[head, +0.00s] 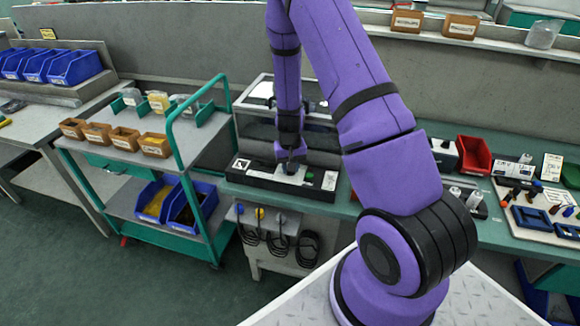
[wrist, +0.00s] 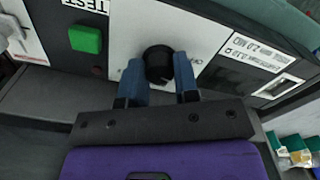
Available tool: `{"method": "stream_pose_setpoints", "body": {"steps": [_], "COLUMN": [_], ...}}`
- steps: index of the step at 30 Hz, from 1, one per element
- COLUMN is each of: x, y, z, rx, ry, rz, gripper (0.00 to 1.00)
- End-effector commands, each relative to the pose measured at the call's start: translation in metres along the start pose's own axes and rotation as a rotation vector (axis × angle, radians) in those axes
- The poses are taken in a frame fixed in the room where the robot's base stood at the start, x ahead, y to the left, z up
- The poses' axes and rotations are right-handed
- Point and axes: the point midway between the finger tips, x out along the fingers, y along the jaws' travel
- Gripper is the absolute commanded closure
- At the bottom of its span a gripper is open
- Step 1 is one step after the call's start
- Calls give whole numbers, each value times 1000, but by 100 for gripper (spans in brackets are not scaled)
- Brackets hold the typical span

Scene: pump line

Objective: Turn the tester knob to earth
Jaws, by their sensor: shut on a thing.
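The tester (head: 270,177) is a long dark box with a light panel, standing on the green bench top. Its round black knob (wrist: 158,64) shows in the wrist view on the light panel (wrist: 205,30). My gripper (wrist: 159,72) has its two blue-grey fingers on either side of the knob, shut on it. In the head view my gripper (head: 290,166) reaches down onto the tester, and the knob is hidden behind it. Most of the markings around the knob are covered, so I cannot read which position it points to.
A green button (wrist: 85,39) is on the tester beside a TEST label. A teal-framed trolley (head: 190,150) with small bins stands left of the bench. Cables (head: 280,240) hang below the tester. A red bin (head: 473,155) is on the bench to the right.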

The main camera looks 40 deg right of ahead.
Motion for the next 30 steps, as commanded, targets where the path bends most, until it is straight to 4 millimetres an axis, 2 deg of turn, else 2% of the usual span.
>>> {"method": "stream_pose_setpoints", "body": {"steps": [15,30], "x": [0,0], "y": [0,0], "z": [0,0], "rx": [339,412], "ry": [1,1], "rz": [0,-1], "gripper": [95,95]}}
